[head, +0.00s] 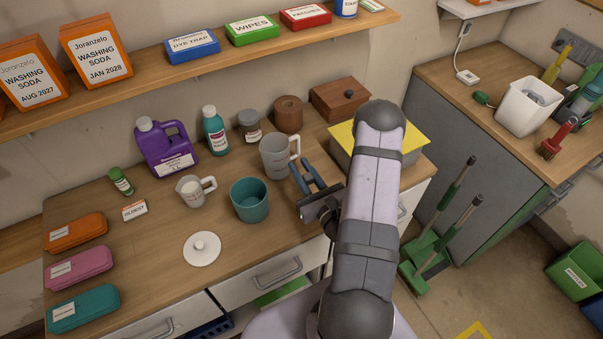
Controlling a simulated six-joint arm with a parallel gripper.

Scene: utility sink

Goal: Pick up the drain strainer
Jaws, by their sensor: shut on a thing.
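A flat white disc with a small raised knob (202,250) lies on the wooden worktop, left of the teal pot; it may be the drain strainer, but I see no holes in it. My gripper (302,162) is well to the right of and behind the disc, apart from it. Its two blue-grey fingers reach to the handle of the grey jug (275,158) and appear shut on that handle. The exact contact is too small to see clearly. The jug is upright, and I cannot tell whether its base touches the worktop.
A purple jug (165,148) and several containers line the back. Pencil-case-like boxes (80,269) lie at left. A shelf (200,68) overhangs the back. Worktop around the disc is clear.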

